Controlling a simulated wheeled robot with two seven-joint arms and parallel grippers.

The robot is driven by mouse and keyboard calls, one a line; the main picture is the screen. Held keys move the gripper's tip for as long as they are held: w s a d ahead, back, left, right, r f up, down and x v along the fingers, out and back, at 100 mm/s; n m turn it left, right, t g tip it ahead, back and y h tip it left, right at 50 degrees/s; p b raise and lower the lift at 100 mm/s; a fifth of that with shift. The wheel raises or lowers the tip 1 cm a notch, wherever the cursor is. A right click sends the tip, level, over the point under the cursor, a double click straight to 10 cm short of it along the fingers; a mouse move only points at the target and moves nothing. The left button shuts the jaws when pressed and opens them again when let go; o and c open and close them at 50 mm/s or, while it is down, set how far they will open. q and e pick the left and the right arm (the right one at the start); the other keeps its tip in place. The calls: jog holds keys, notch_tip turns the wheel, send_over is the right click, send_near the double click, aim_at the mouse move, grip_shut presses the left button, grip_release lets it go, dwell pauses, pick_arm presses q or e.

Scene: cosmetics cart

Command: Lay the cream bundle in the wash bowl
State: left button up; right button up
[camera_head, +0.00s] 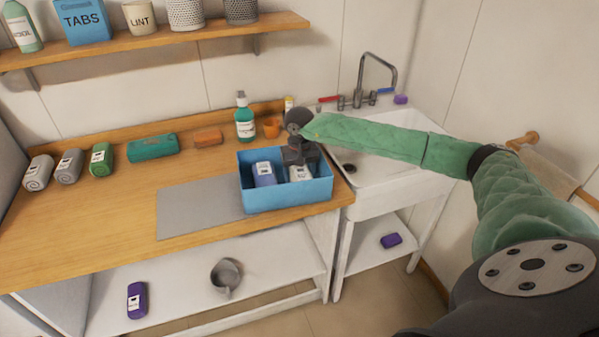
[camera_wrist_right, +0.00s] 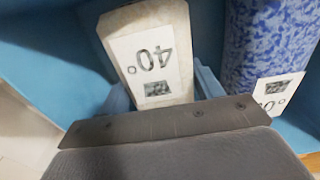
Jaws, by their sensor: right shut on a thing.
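The cream bundle (camera_head: 300,174) is in the blue bin (camera_head: 290,195) on the wooden counter, at the bin's right side. In the right wrist view the cream bundle (camera_wrist_right: 150,50) carries a "40°" label and lies between the fingers. My right gripper (camera_head: 300,158) reaches down into the bin and is shut on it. Whether the bundle is off the bin floor I cannot tell. The white wash bowl (camera_head: 408,178) with its tap is right of the bin, partly hidden behind my right arm. My left gripper is not in view.
A blue-purple bundle (camera_head: 264,173) lies beside the cream one in the bin. A green bottle (camera_head: 245,120) and an orange cup (camera_head: 271,128) stand behind the bin. A purple block (camera_head: 400,99) sits on the bowl's back corner. A grey mat (camera_head: 195,209) lies clear on the left.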

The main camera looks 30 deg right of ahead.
aim_at(299, 168)
jog(key=shift+f, duration=0.2)
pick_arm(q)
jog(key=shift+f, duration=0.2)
pick_arm(e)
jog(key=o, duration=0.9)
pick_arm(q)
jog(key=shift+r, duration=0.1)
pick_arm(e)
jog(key=shift+r, duration=0.1)
notch_tip(299, 168, up, 11)
jog(key=b, duration=0.5)
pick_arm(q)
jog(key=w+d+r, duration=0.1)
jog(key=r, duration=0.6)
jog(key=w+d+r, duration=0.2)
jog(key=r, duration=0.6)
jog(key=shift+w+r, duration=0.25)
pick_arm(e)
jog(key=shift+r, duration=0.45)
